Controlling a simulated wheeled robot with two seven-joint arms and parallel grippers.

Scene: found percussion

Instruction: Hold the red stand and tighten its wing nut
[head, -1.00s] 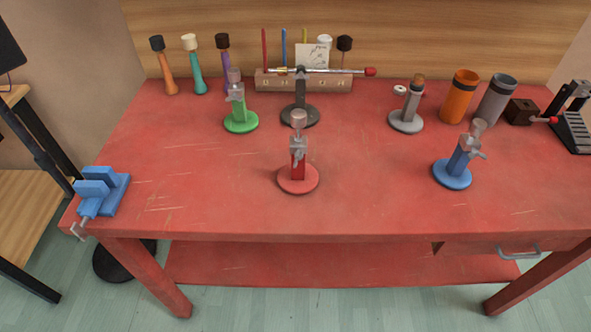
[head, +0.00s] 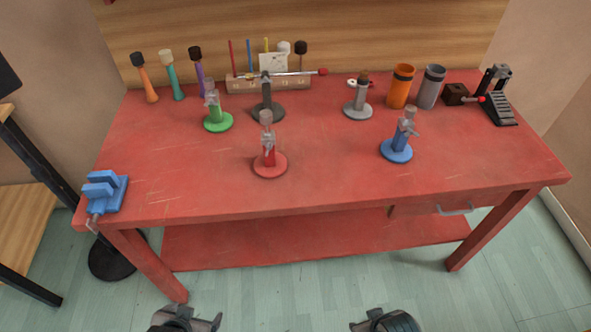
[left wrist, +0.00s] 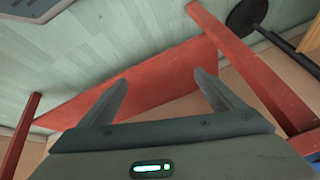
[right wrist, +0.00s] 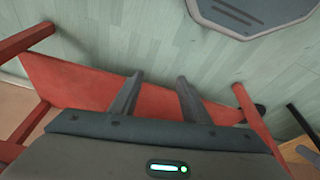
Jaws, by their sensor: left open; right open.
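The red stand (head: 269,162) stands upright on the red table, a little left of centre in the head view. It has a round red base, a short red post and a grey, partly clear top. Its wing nut (head: 268,143) seems to be the small grey part on the post, too small to make out clearly. My left gripper (left wrist: 166,92) is open and empty, and my right gripper (right wrist: 158,90) is open and empty. In the head view only parts of both arms show at the bottom edge, in front of the table and well away from the stand.
A green stand (head: 217,122), a dark stand (head: 266,110), a grey stand (head: 358,108) and a blue stand (head: 397,150) surround it. A blue vise (head: 104,192) sits at the left front corner. Orange (head: 400,88) and grey cups stand behind. The table front (head: 310,192) is clear.

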